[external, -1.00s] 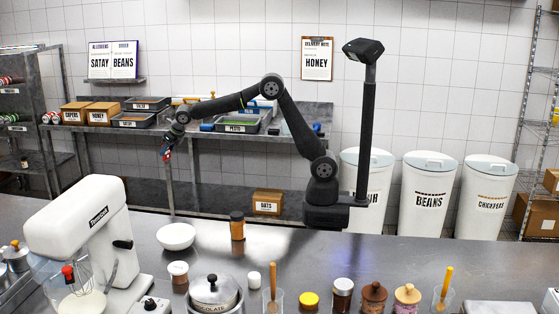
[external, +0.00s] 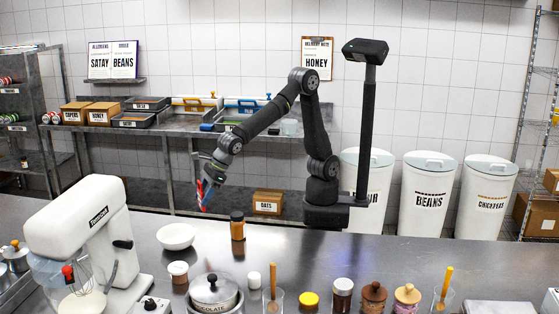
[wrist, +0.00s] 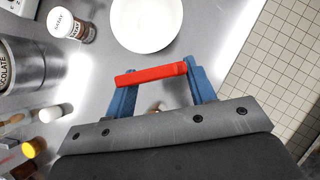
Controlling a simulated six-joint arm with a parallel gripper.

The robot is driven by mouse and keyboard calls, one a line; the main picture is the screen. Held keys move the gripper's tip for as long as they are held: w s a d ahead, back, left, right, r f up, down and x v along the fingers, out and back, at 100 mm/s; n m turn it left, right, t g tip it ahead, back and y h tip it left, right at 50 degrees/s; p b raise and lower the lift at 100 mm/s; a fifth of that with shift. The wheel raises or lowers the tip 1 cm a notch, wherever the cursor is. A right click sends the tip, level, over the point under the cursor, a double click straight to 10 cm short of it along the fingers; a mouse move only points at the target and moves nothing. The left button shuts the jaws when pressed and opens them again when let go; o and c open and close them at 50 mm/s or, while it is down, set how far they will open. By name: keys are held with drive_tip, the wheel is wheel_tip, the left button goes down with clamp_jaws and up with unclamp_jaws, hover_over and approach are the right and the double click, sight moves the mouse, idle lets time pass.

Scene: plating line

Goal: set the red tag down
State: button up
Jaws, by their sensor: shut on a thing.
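The red tag (wrist: 150,74) is a small red bar held across between the blue fingers of my gripper (wrist: 158,73) in the wrist view. In the external view the tag (external: 202,198) shows as a small red patch at the end of my gripper (external: 205,192), which points down. It is held in the air near the back edge of the steel counter (external: 330,262), and nothing visible touches it from below. My gripper is shut on the tag.
A white bowl (external: 176,236) and a brown jar (external: 237,228) stand near the counter's back edge. A chocolate pot (external: 214,289), several jars and a mixer (external: 85,235) stand nearer the front. Tiled floor (wrist: 285,70) shows past the edge.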

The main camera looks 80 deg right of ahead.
drive_tip(key=shift+n+g+y, duration=0.3)
drive_tip(key=shift+n, duration=0.4)
drive_tip(key=s+a+f, duration=0.2)
drive_tip(key=s+a, duration=0.2)
drive_tip(key=s+a+f, duration=0.3)
drive_tip(key=s+a, duration=0.1)
drive_tip(key=s+a+f, duration=0.2)
drive_tip(key=s+a, duration=0.2)
drive_tip(key=shift+s+a+f, duration=0.15)
drive_tip(key=shift+a, duration=0.05)
drive_tip(key=shift+f, duration=2)
drive_tip(key=shift+f, duration=0.1)
drive_tip(key=o, duration=1)
drive_tip(key=shift+c, duration=0.2)
drive_tip(key=shift+s+d+r, duration=0.1)
drive_tip(key=shift+r, duration=0.3)
drive_tip(key=v, duration=1.1)
